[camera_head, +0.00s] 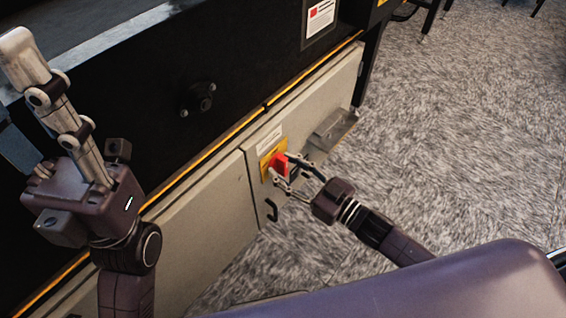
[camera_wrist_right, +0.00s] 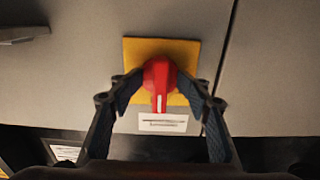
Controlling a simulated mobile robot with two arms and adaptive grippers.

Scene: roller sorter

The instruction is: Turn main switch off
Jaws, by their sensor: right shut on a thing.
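The main switch is a red rotary knob (camera_head: 279,164) on a yellow plate (camera_head: 266,168), on the grey cabinet front in the head view. My right gripper (camera_head: 283,169) reaches it from the right and is shut on the knob. In the right wrist view, the red knob (camera_wrist_right: 159,80) sits between the two fingers of the right gripper (camera_wrist_right: 160,88), with its white mark pointing down in the picture. The yellow plate (camera_wrist_right: 182,48) shows behind it. My left gripper (camera_head: 27,62) is raised at the upper left, away from the switch; its finger opening cannot be made out.
The grey cabinet (camera_head: 205,210) has a dark handle (camera_head: 271,211) below the switch and a metal bracket (camera_head: 333,128) to its right. A white label (camera_head: 269,139) sits above the plate. The carpeted floor (camera_head: 460,120) to the right is clear.

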